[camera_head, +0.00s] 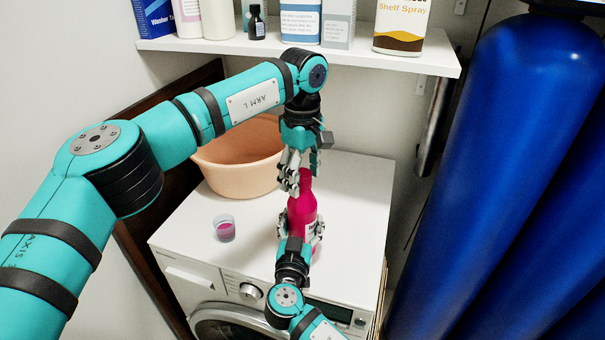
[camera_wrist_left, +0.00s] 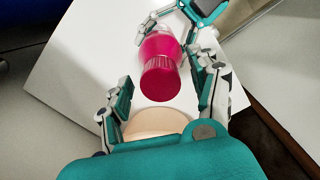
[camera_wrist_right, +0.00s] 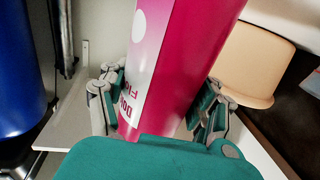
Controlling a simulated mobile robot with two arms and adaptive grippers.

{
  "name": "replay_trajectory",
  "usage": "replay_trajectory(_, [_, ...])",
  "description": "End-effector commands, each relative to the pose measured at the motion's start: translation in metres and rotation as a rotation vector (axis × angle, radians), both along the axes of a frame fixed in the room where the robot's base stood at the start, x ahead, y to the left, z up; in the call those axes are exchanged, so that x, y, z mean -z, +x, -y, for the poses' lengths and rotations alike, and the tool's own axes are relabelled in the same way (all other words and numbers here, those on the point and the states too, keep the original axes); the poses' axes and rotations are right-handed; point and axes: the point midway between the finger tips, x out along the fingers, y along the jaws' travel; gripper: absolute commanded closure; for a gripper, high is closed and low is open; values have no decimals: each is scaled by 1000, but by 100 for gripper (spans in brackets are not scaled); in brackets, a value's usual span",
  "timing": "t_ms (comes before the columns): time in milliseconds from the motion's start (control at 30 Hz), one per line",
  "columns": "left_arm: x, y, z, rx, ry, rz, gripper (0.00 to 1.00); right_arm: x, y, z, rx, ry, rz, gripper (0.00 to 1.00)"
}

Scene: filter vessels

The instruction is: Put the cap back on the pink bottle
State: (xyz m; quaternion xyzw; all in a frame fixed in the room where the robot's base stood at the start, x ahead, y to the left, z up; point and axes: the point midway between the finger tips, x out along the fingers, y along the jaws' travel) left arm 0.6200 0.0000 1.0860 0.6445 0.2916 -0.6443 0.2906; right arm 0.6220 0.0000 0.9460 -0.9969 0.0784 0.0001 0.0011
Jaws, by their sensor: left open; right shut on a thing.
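The pink bottle (camera_head: 301,214) stands upright on the white washing machine, its body also showing in the right wrist view (camera_wrist_right: 185,65). A ribbed pink cap (camera_wrist_left: 160,78) sits on top of the bottle in the left wrist view; I cannot tell how tightly. In the head view the cap (camera_head: 305,180) is partly hidden by my left fingers. My left gripper (camera_head: 302,178) is open above the bottle, its fingers on both sides of the cap and apart from it. My right gripper (camera_head: 304,231) is shut on the bottle's body from the front.
A clear cup (camera_head: 224,228) with pink liquid stands left of the bottle. A peach basin (camera_head: 240,158) is behind. The washing machine top (camera_head: 350,190) is clear on the right. A shelf (camera_head: 380,56) with bottles and boxes hangs above; large blue cylinders (camera_head: 500,150) stand right.

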Motion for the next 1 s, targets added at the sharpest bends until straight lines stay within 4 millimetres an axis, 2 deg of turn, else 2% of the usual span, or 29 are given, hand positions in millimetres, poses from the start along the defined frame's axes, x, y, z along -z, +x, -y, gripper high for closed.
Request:
replay_trajectory(133, [-5, 0, 0, -1, -1, 1, 38, 1, 0, 0, -1, 1, -2, 100])
replay_trajectory(233, [-18, 0, 1, -1, -1, 2, 38, 1, 0, 0, -1, 1, -2, 100])
replay_trajectory(500, [-76, 1, 1, -1, -1, 3, 38, 1, 0, 0, -1, 1, -2, 100])
replay_trajectory(700, [-107, 1, 1, -2, 0, 1, 38, 1, 0, 0, -1, 1, -2, 100])
replay_trajectory(833, [-118, 0, 1, 0, 1, 1, 38, 1, 0, 0, 0, 1, -2, 100])
replay_trajectory(1000, [-120, 0, 0, 0, 1, -1, 38, 1, 0, 0, 0, 1, -2, 100])
